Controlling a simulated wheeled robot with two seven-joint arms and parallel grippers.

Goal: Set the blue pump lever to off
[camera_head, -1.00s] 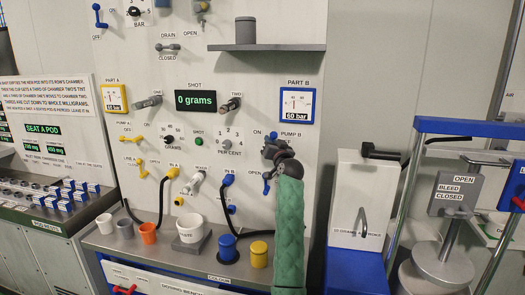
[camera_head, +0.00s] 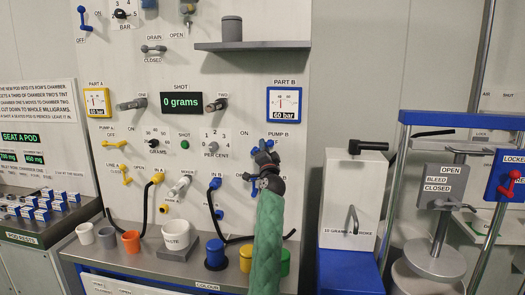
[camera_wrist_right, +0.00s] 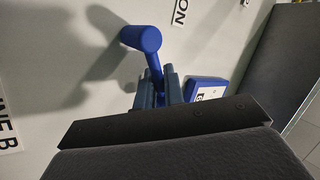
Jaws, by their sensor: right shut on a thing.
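The blue pump lever (camera_head: 256,150) is on the wall panel by the PUMP B label, below the Part B gauge. In the head view it is mostly hidden by my right gripper (camera_head: 264,158). In the right wrist view the lever (camera_wrist_right: 141,39) shows as a blue round-ended handle on a thin stem. The right gripper's fingers (camera_wrist_right: 158,88) are shut around the stem. An ON label (camera_wrist_right: 180,11) is at the top edge. The exact lever setting is hard to tell. My left gripper is not in view.
A blue-framed Part B gauge (camera_head: 287,103) is above the gripper. A blue line lever (camera_head: 248,178) sits close below. A grey shelf (camera_head: 250,46) juts out above.

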